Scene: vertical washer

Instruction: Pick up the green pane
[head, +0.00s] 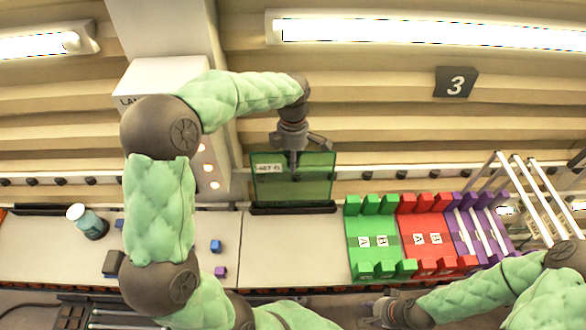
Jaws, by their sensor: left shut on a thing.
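The green pane (310,185) is a see-through green sheet with a small white label near its top left. It stands upright, its lower edge at a dark holder (293,208) at the back of the counter; I cannot tell whether it is lifted clear. My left gripper (294,165) comes down from above and is shut on the pane near its top middle. My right gripper (372,312) is low in front of the counter, away from the pane; its fingers are too small to tell.
Green (372,243), red (425,240) and purple (497,222) slotted racks stand right on the counter, with white rods beside them. A bottle (87,222), small blue (216,246) and purple (220,271) cubes lie left. The counter before the pane (290,250) is clear.

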